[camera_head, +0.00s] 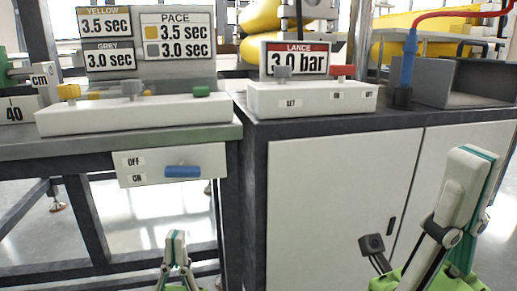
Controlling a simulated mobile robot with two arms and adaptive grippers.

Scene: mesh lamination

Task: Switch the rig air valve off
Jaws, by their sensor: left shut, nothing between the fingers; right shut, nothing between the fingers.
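A white valve plate (150,163) hangs under the front edge of the left bench, with an OFF label above an ON label. A blue lever (182,171) sits on it, to the right of the labels. The lever lies about level, nearer the height of the ON label. My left gripper (175,243) is shut and empty, low in the picture below the lever and apart from it. My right gripper (472,165) is shut and empty at the far right, in front of the cabinet and well away from the lever.
A white control box (135,115) with small knobs stands on the left bench. Another box (312,98) with a grey and a red knob stands on the grey cabinet (340,190) under a LANCE 3.0 bar sign (297,60). A dark bench leg (229,220) stands right of the plate.

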